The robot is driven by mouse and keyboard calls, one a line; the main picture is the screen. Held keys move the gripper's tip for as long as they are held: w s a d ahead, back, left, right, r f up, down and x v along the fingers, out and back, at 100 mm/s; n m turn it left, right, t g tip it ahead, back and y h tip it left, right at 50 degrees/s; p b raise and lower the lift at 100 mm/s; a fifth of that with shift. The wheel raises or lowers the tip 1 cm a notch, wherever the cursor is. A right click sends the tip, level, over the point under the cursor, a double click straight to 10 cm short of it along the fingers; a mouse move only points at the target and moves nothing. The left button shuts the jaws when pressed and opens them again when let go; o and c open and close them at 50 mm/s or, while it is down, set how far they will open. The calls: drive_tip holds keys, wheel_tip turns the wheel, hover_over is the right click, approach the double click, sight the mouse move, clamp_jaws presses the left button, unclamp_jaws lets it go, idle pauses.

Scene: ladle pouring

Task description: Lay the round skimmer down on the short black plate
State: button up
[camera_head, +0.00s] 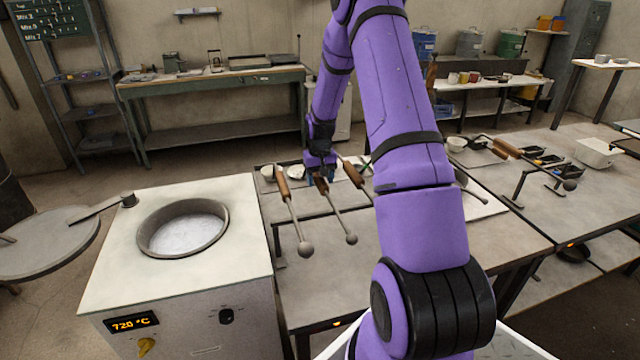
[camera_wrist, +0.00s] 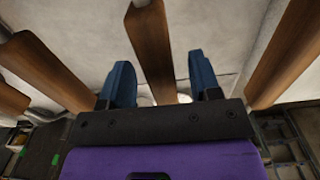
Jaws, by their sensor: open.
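My gripper (camera_head: 320,172) is at the tool rack on the middle table. In the wrist view its two blue fingers (camera_wrist: 158,70) stand apart on either side of a wooden handle (camera_wrist: 151,40), with gaps showing. This appears to be the middle tool (camera_head: 335,212), a rod with a ball end. Another ball-ended tool (camera_head: 294,217) hangs to its left. A third wooden handle (camera_head: 353,173) is to its right, its far end hidden behind my arm. I cannot tell which tool is the round skimmer. The short black plate is not clearly identifiable.
A furnace (camera_head: 115,240) with a round crucible (camera_head: 183,228) stands at the left, reading 720 °C. At the right, a table carries a wooden-handled tool (camera_head: 507,147), small black trays (camera_head: 548,160) and a white bin (camera_head: 598,152). The front of the middle table (camera_head: 325,285) is clear.

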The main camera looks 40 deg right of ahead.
wheel_tip(320, 180, up, 16)
idle(1.0)
drive_tip(key=shift+f, duration=0.1)
idle(0.4)
